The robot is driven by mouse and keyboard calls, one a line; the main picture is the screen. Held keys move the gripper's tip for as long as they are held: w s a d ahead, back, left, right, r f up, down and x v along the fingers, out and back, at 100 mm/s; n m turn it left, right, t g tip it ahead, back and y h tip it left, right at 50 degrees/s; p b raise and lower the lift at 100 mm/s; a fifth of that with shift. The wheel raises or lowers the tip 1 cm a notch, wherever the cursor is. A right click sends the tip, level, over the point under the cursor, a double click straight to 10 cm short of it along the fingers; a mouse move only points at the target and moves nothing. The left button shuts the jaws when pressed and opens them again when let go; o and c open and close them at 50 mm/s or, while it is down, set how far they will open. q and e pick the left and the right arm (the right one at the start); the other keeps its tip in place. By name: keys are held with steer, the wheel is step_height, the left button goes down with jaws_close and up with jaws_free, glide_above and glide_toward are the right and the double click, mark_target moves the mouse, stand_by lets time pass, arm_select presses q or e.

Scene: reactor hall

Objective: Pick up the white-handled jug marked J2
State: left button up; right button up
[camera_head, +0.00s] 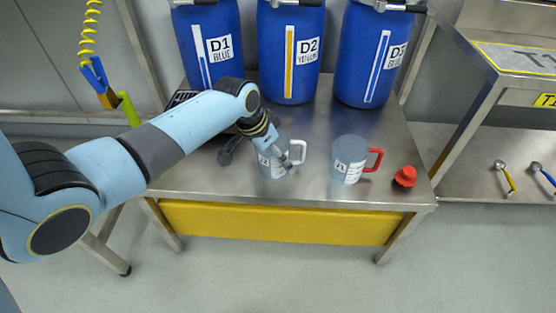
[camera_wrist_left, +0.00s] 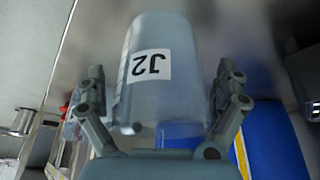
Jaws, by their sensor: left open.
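The jug marked J2 (camera_head: 271,167) stands on the steel table and has a white handle (camera_head: 298,152) on its right side. In the left wrist view the translucent jug (camera_wrist_left: 165,100) fills the middle, with its J2 label upside down. My left gripper (camera_head: 276,148) is at the jug, partly covering it in the head view. In the left wrist view the open fingers (camera_wrist_left: 160,78) stand on either side of the jug. I cannot tell whether either finger touches it. My right gripper is not in view.
A jug with a red handle (camera_head: 348,160) stands to the right, with a red object (camera_head: 405,176) beyond it. Blue drums D1 (camera_head: 210,45), D2 (camera_head: 291,50) and D3 (camera_head: 368,55) line the back. A dark object (camera_head: 228,152) is left of the J2 jug.

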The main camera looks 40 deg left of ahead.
arm_select(q)
steer(key=c, duration=1.1)
steer(key=shift+r, duration=0.2)
